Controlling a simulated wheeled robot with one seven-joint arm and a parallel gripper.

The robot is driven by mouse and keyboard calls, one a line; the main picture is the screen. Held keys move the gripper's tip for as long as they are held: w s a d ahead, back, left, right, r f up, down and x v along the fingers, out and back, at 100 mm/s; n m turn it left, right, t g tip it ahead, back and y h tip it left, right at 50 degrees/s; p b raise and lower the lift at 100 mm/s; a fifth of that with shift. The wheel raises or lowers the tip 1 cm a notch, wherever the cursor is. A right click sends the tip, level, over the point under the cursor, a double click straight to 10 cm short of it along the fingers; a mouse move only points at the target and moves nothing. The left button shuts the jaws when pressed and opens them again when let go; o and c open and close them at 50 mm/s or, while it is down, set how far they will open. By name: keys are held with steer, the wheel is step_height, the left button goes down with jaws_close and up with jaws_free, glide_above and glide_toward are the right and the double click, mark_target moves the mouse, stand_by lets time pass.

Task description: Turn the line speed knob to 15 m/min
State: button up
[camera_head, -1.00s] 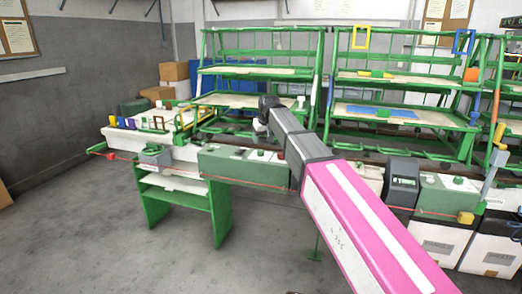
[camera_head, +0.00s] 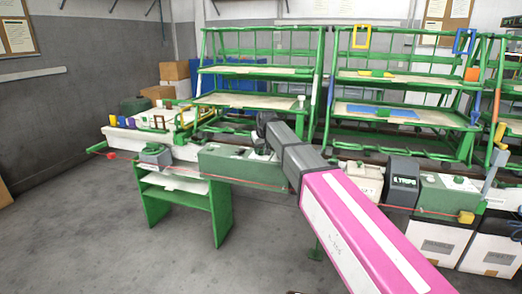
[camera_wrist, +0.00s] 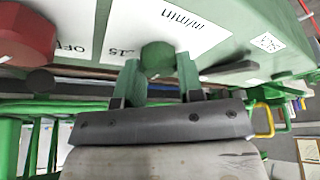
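The line speed knob (camera_wrist: 157,58) is a green knob on a white label plate. In the wrist view the plate reads "m/min" and "15", upside down. My gripper (camera_wrist: 160,72) has its two fingers apart, one on each side of the knob; whether they press on it I cannot tell. In the head view my gripper (camera_head: 262,148) is down at the top of the green control box (camera_head: 230,165). My wrist hides the knob there. The knob's pointer mark and its setting are not readable.
A red knob (camera_wrist: 24,34) stands beside the plate, near an "OF..." label. Green shelf racks (camera_head: 260,70) stand behind the machine line. A black box (camera_head: 402,180) sits further right along the line. The floor at the front left is clear.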

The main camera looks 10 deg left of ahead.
steer(key=shift+c, duration=0.7)
steer(key=m+h, duration=0.1)
steer(key=m, duration=0.2)
steer(key=m+h, duration=0.1)
steer(key=m, duration=0.1)
steer(key=shift+m+t, duration=0.4)
steer(key=m+h, duration=0.2)
steer(key=m, duration=0.3)
steer(key=shift+m, duration=0.4)
steer(key=shift+m+g+h, duration=0.3)
steer(key=o, duration=0.9)
steer(key=shift+r, duration=0.1)
